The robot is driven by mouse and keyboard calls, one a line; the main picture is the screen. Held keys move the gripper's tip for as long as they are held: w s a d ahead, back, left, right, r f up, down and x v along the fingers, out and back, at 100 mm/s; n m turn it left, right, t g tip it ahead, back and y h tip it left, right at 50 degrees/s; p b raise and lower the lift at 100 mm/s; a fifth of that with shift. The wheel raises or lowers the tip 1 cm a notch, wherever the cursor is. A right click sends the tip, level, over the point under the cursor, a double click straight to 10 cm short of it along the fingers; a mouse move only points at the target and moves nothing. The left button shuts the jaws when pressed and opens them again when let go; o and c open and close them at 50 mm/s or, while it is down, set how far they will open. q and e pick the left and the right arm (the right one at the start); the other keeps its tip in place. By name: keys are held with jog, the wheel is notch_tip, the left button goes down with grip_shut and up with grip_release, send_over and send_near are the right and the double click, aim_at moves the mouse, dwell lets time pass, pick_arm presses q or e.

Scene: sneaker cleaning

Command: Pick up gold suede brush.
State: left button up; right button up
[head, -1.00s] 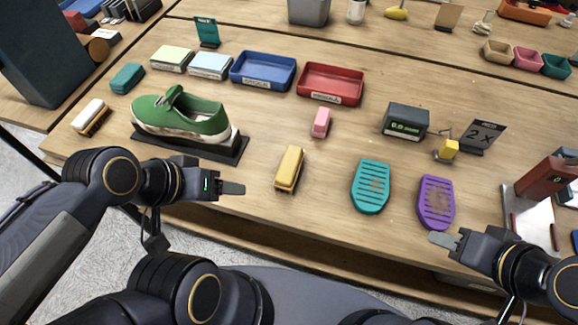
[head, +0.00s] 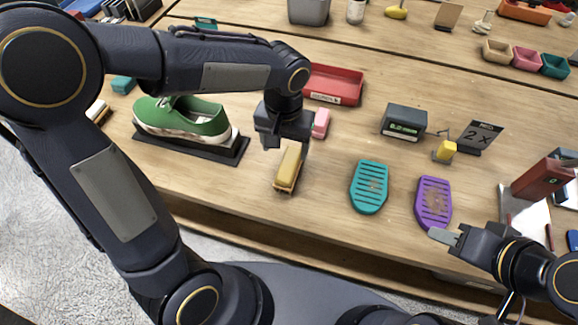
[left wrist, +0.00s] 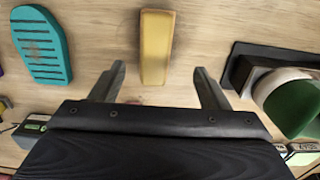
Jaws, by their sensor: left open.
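The gold brush (head: 287,174) lies on the wooden table, between the green sneaker and the teal sole. In the left wrist view the brush (left wrist: 156,48) shows between and beyond the two fingertips. My left gripper (head: 284,147) is open above the far end of the brush, its fingers spread to either side. The left wrist view shows the open fingers of this gripper (left wrist: 157,72) with nothing between them gripped. My right gripper (head: 444,236) is near the table's front edge, beside the purple sole; its fingers look close together and hold nothing visible.
A green sneaker (head: 185,118) stands on a black stand to the left. A teal sole (head: 369,187) and a purple sole (head: 433,201) lie to the right. A pink block (head: 321,123) and a red tray (head: 335,84) are behind the brush. My left arm hides the blue tray's area.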

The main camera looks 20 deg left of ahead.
aim_at(289, 163)
pick_arm(q)
jog(key=f, duration=0.7)
jog(key=shift+w+d+f, duration=0.2)
jog(key=shift+d+f, duration=0.15)
jog(key=shift+f, duration=0.05)
jog(key=shift+c, duration=0.4)
jog(key=c, duration=1.1)
jog(key=shift+w+r, duration=0.1)
jog(key=shift+r, duration=0.4)
notch_tip(289, 163, up, 2)
jog(key=shift+r+p, duration=0.2)
jog(key=shift+p, duration=0.1)
jog(key=s+r, duration=0.2)
jog(key=s+d+r, duration=0.1)
jog(key=s+r, duration=0.1)
jog(key=r, duration=0.1)
jog(key=shift+s+d+r+b, duration=0.2)
jog(key=shift+s+b, duration=0.1)
jog(key=s+r, duration=0.1)
jog(key=s, duration=0.2)
jog(key=s+d+r, duration=0.1)
jog(key=s+r, duration=0.1)
jog(key=s, duration=0.1)
jog(key=s+d+r+b, duration=0.1)
jog(key=s, duration=0.2)
jog(key=shift+d+r, duration=0.15)
jog(key=shift+d, duration=0.1)
